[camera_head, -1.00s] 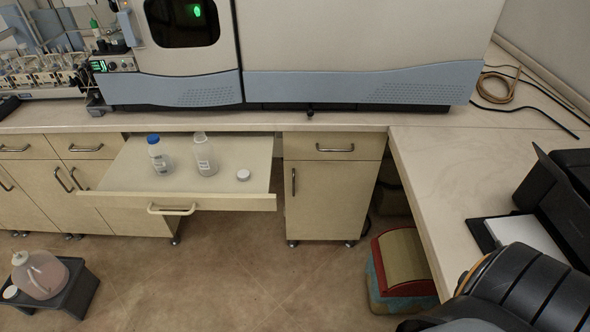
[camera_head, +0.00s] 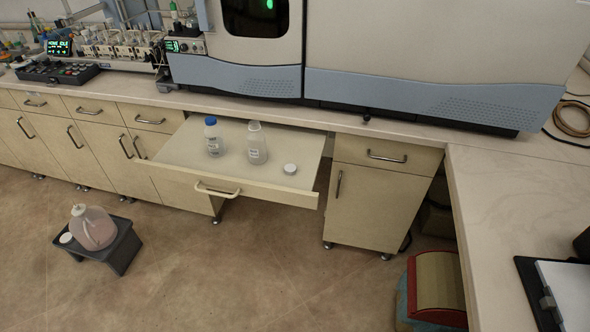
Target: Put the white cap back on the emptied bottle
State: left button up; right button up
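The white cap (camera_head: 290,169) lies on the pulled-out drawer shelf (camera_head: 185,152), to the right of the bottles. An uncapped clear bottle (camera_head: 257,146) stands upright near the middle of the shelf. It looks empty. A similar clear bottle with a blue cap (camera_head: 213,138) stands upright to its left. The white cap is apart from both bottles. Neither of my grippers shows in the head view.
A jug with pinkish liquid (camera_head: 93,229) sits on a dark stool (camera_head: 119,249) at the lower left, beside a white lid (camera_head: 66,238). A red and yellow bin-like object (camera_head: 437,285) stands under the right counter (camera_head: 505,215). The floor before the drawer is clear.

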aim_at(256, 138)
jog(key=k+j, duration=0.25)
jog(key=i+j+z, duration=0.1)
jog(key=j+z, duration=0.15)
jog(key=i+j+z, duration=0.8)
jog(key=i+j, duration=0.05)
jog(key=j, duration=0.1)
